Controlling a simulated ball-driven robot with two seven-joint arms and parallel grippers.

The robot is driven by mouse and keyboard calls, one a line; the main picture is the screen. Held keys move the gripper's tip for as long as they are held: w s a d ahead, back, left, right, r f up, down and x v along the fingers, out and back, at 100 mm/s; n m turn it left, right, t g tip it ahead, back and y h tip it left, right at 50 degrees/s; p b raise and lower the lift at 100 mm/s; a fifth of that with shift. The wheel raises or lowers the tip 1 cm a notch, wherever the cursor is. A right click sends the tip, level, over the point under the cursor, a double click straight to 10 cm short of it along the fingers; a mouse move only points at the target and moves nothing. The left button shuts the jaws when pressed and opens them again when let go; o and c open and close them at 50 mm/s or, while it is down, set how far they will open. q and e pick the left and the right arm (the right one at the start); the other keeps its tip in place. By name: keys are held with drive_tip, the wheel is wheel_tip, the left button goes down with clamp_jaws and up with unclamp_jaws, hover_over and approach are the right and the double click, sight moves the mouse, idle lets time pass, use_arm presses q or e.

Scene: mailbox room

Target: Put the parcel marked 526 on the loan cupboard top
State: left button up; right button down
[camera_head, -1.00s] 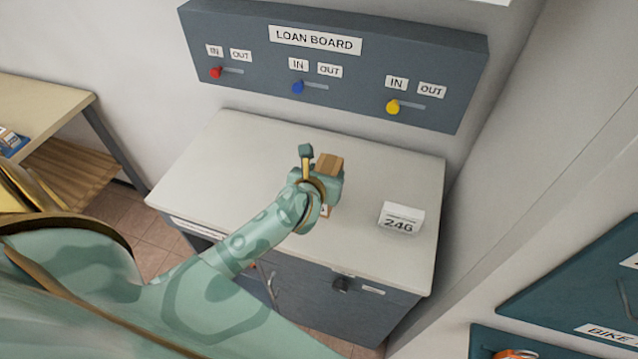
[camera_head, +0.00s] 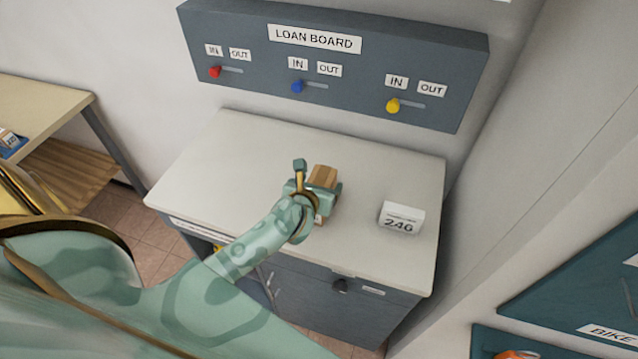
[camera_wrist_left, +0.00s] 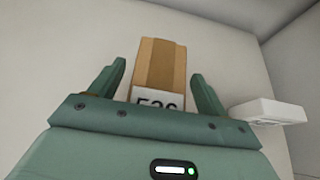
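The brown parcel (camera_head: 322,177) is at the middle of the light loan cupboard top (camera_head: 245,150). My right gripper is not in view.
A white box marked 246 (camera_head: 401,217) stands to the right on the cupboard top. The loan board (camera_head: 330,60) with coloured knobs is on the wall behind. A wooden table (camera_head: 40,108) is at the left. The left part of the cupboard top is clear.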

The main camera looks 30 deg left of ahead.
use_arm(q)
drive_tip(key=p+v, duration=0.1)
drive_tip(key=v, duration=1.1)
drive_tip(key=shift+a, duration=0.15)
